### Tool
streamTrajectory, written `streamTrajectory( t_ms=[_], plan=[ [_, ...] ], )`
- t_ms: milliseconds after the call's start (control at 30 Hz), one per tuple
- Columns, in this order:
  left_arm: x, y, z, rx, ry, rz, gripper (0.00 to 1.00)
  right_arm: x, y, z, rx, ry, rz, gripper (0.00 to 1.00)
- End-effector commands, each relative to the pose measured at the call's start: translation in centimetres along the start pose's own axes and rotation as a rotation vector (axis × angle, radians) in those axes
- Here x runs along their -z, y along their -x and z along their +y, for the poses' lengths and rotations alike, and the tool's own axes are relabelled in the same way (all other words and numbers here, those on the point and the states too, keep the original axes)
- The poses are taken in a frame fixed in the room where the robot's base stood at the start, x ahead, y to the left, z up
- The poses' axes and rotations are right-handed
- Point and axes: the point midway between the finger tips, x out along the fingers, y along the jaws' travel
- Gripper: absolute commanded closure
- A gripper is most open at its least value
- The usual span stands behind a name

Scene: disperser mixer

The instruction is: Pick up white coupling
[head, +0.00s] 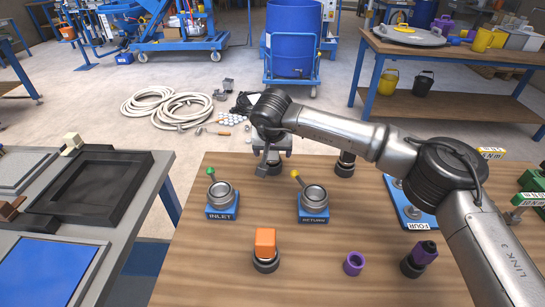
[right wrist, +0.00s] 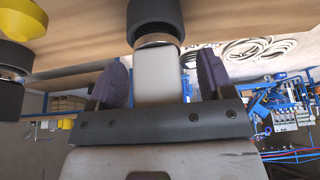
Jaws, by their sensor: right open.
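The white coupling (right wrist: 157,78) shows in the right wrist view, with a metal ring and a dark round base (right wrist: 155,18) beyond it. My right gripper (right wrist: 160,84) is open, with one dark finger on each side of the coupling. A small gap shows between each finger and the coupling. In the head view my right gripper (head: 268,158) is over a dark base (head: 274,169) at the far side of the wooden table (head: 215,275), and it hides most of the coupling. My left gripper is not in view.
The INLET (head: 222,198) and RETURN (head: 313,203) fittings stand nearer on the table. An orange coupling (head: 265,243), a purple ring (head: 353,263) and a purple coupling (head: 425,252) are at the front. Another dark holder (head: 345,165) stands right of the gripper.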

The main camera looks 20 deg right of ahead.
Motion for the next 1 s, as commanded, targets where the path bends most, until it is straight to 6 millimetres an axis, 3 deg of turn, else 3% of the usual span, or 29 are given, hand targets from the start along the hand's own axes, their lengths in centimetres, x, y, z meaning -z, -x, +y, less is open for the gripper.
streamTrajectory(
  t_ms=[133,733,1000],
  plan=[
    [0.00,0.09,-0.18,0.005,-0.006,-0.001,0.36,0.04,0.13,-0.02,0.000,0.000,0.001,0.28],
    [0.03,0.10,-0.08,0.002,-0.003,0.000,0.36,0.04,0.14,-0.01,0.001,0.000,0.001,0.85],
    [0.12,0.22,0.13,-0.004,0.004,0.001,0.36,0.14,0.35,-0.02,0.001,0.000,0.002,0.86]
  ],
)
